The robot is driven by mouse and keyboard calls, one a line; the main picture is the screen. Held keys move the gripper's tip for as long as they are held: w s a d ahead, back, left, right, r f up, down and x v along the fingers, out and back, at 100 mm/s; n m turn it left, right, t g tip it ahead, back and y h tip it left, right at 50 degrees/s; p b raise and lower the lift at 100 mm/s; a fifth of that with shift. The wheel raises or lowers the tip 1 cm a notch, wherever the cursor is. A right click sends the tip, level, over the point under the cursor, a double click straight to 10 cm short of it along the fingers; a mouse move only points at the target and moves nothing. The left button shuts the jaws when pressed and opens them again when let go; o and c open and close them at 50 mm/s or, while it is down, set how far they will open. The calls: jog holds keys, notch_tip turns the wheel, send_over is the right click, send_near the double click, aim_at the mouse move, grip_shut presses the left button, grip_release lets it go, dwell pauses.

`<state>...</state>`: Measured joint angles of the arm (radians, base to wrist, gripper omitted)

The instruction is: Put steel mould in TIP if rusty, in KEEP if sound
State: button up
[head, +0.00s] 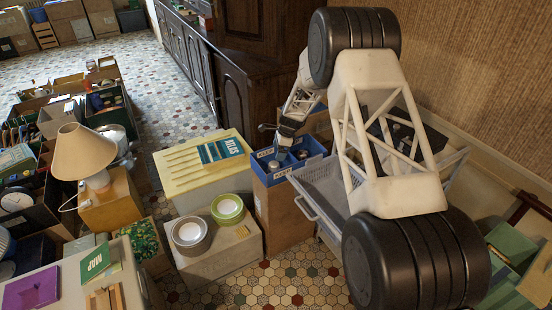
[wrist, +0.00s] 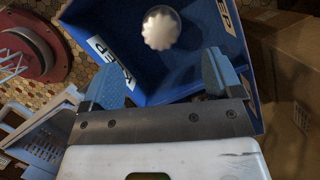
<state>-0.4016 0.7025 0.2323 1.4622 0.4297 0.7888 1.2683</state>
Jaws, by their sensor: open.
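A pale, fluted steel mould (wrist: 160,29) shows beyond my fingertips in the wrist view, over the inside of a blue bin (wrist: 200,75) with KEEP labels. It looks blurred, and I cannot tell whether it rests on the bin floor or is above it. No rust shows on its visible side. My gripper (wrist: 158,62) is open, its two blue fingers wide apart with nothing between them. In the head view my gripper (head: 284,142) is over the KEEP bin (head: 268,178), where small items show inside. No TIP label is readable.
A grey crate (head: 318,200) stands right of the bin, partly behind my arm. A cream box with a teal book (head: 220,150) stands left. Round tins (head: 190,236) sit on a box in front. A lamp (head: 84,152) and clutter fill the left.

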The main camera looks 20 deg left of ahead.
jog(key=shift+v, duration=1.3)
jog(key=s+d+r+n+t, duration=0.1)
jog(key=s+d+r+n, duration=0.1)
jog(key=s+d+r, duration=0.7)
jog(key=s+d+r+n+h, duration=0.15)
jog(key=s+d+r, duration=0.25)
jog(key=d+r, duration=0.6)
jog(key=s+d+r+n+t, duration=0.1)
jog(key=s+d+r+n, duration=0.2)
jog(key=s+d+r, duration=0.65)
jog(key=s+d+r+n, duration=0.1)
jog(key=s+d+r, duration=0.2)
jog(key=s, duration=0.3)
jog(key=s+d+r+n+t, duration=0.1)
jog(key=s+d+r, duration=0.1)
jog(key=s+r, duration=0.25)
jog(key=s+d+r+n, duration=0.2)
jog(key=s+d+r, duration=0.1)
jog(key=s, duration=0.3)
jog(key=s+d+f+n+h, duration=0.1)
jog(key=s+d, duration=0.2)
jog(key=s, duration=0.7)
jog(key=s+d+f+n+h, duration=0.1)
jog(key=s+d+n, duration=0.1)
jog(key=s, duration=0.7)
jog(key=shift+s+d+f+t, duration=0.2)
jog(key=shift+s+d+t, duration=0.2)
jog(key=shift+d, duration=0.25)
